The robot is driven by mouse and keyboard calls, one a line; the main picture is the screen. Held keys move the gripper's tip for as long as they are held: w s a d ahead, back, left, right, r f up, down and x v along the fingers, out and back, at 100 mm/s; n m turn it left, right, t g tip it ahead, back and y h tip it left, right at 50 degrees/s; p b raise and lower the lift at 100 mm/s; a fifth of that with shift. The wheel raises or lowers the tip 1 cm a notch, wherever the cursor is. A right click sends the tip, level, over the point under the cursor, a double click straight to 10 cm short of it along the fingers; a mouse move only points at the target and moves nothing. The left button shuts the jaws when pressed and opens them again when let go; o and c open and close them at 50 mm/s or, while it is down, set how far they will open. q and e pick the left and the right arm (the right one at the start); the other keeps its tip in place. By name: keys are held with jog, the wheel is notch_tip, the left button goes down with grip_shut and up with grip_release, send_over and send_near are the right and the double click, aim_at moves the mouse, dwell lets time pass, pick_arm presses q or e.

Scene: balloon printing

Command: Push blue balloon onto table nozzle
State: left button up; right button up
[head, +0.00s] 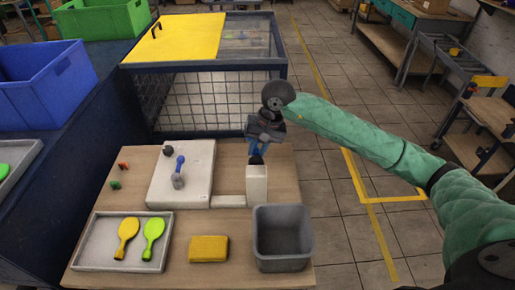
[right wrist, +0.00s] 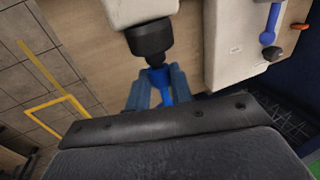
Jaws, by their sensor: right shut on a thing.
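The blue balloon (right wrist: 160,76) is between the two fingers of my right gripper (right wrist: 157,92) in the right wrist view. The black table nozzle (right wrist: 150,40) sticks out of a white block (head: 257,186). The balloon's end meets the nozzle's tip in the right wrist view; how far it is over the tip is hard to tell. In the head view the nozzle (head: 256,160) is just below the gripper. My left gripper is not in view.
A white plate holds a blue-and-grey upright piece (head: 179,168). A yellow sponge-like block (head: 208,248) and a grey bin (head: 283,235) stand in front.

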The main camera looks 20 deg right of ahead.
jog(key=shift+s+a+b, duration=0.1)
jog(key=shift+s+b, duration=0.25)
jog(key=shift+s, duration=0.05)
dwell(0.4)
jog(key=o, duration=0.8)
jog(key=shift+o, duration=0.2)
jog(key=v, duration=0.9)
dwell(0.5)
